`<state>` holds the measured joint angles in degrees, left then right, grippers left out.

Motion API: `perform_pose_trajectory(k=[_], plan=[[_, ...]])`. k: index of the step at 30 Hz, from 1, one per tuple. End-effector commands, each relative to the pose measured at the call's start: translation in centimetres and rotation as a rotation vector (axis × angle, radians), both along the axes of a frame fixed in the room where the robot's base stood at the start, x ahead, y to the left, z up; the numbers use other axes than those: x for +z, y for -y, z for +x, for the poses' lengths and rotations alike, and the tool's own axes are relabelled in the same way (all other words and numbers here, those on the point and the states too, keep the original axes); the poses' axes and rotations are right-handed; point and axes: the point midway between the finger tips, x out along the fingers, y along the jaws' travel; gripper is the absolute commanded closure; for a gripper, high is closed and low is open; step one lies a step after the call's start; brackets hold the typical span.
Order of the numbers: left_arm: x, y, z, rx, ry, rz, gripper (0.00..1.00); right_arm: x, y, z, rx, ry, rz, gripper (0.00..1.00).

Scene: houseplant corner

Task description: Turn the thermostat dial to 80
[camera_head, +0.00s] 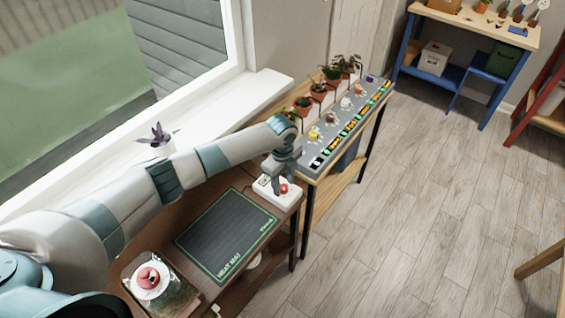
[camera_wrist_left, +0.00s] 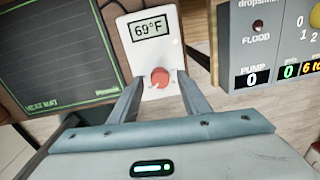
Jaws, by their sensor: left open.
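The thermostat (camera_head: 276,197) is a white box on the brown table beside the heat mat. In the left wrist view the thermostat (camera_wrist_left: 150,30) has a display (camera_wrist_left: 151,28) reading 69°F. Its red dial (camera_wrist_left: 160,77) sits below the display with a light pointer mark; the dial also shows in the head view (camera_head: 284,188). My left gripper (camera_wrist_left: 158,92) is open, pointing down over the thermostat. Its fingers stand on either side of the dial, apart from it as far as I can tell. My right gripper is not in view.
The dark heat mat (camera_head: 226,233) lies left of the thermostat. A grey control panel (camera_head: 345,125) with knobs and several potted plants stands just beyond on another table. A tray with a red object on a white dish (camera_head: 150,279) is at the near end.

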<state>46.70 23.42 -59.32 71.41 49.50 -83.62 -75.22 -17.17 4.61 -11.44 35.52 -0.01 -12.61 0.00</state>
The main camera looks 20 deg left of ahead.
Motion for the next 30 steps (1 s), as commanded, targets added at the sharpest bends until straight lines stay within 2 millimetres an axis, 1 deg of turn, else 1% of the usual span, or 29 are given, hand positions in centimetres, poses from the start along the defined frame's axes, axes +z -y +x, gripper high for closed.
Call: perform_pose_trajectory(k=[5,8,18,24,27,30], plan=[[1.8,0.0,0.0,-0.002,0.003,0.0,0.57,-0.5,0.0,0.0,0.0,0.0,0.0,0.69],[3.4,-0.1,0.0,-0.001,0.004,0.001,0.57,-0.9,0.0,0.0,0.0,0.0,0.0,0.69],[10.2,-0.2,-0.3,-0.001,0.004,0.0,0.57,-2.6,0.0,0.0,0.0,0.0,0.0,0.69],[13.9,-0.3,-0.4,-0.001,0.004,0.0,0.57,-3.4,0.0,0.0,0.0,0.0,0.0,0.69],[15.3,-0.3,-0.5,-0.001,0.004,-0.001,0.57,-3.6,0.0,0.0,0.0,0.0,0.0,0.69],[16.1,-0.4,-0.6,0.0,0.001,0.001,0.57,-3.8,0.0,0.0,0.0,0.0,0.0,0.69]])
